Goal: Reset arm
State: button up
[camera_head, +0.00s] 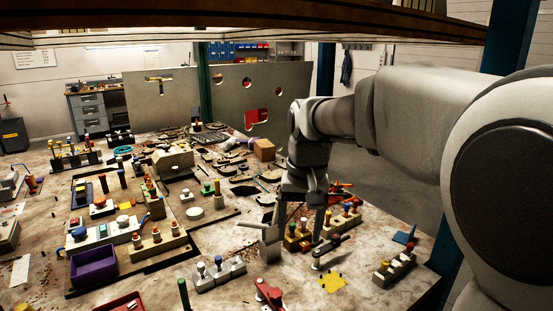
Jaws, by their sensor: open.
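My arm reaches in from the right of the head view, and its end hangs down over the right part of the cluttered worktable (255,290). My gripper (293,246) points downward with its two fingers spread apart, and I see nothing between them. The left finger shows pale grey and the right one darker. A wooden block with coloured pegs (298,238) stands by the fingers and is partly hidden by them. I cannot tell whether the fingers touch it or the table.
Peg blocks and loose parts crowd the table. A purple bin (94,265) is at the left front, and a red clamp-like part (268,294) and a yellow piece (332,282) lie in front. A grey panel with holes (225,98) stands behind. A wooden beam (250,18) crosses overhead.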

jog(key=s+d+t, duration=0.2)
jog(key=s+d, duration=0.2)
jog(key=s, duration=0.6)
jog(key=s+d+t, duration=0.2)
jog(key=s+d, duration=0.3)
jog(key=s, duration=0.5)
jog(key=shift+d+f+h, duration=0.25)
jog(key=shift+f+h, duration=0.05)
